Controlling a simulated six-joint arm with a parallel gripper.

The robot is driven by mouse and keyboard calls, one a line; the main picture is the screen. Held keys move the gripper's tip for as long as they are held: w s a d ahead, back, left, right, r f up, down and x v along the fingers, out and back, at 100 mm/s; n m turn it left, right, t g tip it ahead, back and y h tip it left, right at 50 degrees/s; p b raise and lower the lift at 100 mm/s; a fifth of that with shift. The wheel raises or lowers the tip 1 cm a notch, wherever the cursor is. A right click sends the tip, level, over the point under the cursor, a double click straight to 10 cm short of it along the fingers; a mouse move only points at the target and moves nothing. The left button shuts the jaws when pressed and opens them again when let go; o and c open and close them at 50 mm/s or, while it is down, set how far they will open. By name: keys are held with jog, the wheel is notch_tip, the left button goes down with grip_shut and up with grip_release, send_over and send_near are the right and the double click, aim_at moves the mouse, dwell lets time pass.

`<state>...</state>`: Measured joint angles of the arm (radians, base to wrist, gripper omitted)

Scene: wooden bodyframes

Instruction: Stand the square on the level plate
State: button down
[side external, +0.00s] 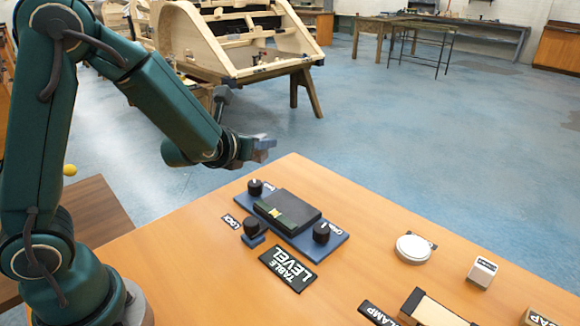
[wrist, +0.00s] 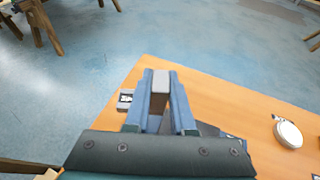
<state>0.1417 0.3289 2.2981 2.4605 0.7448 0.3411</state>
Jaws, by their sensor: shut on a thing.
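My gripper (side external: 263,147) is in the air beyond the far left edge of the table, above and behind the level plate. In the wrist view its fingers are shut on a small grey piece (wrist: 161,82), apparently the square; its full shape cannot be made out. The level plate (side external: 292,207) is a dark slab on a blue base with black knobs, and nothing stands on it. A yellow-green vial (side external: 273,212) shows along its near side. In the wrist view the plate (wrist: 207,130) is mostly hidden behind my gripper.
A "TABLE LEVEL" label (side external: 288,268) lies in front of the base. A white round disc (side external: 413,248), a white cube (side external: 482,272) and a wood-and-black clamp piece (side external: 430,312) stand to the right. The table between plate and disc is clear.

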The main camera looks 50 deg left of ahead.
jog(key=shift+n+y, duration=0.3)
jog(key=w+d+f, duration=0.1)
jog(key=d, duration=0.2)
jog(key=d+f, duration=0.2)
jog(key=w+d+f, duration=0.1)
jog(key=d, duration=0.2)
jog(key=shift+w+d+f, duration=0.35)
jog(key=shift+f, duration=2.05)
jog(key=shift+f, duration=0.1)
jog(key=c, duration=0.8)
grip_release()
jog(key=shift+o, duration=0.2)
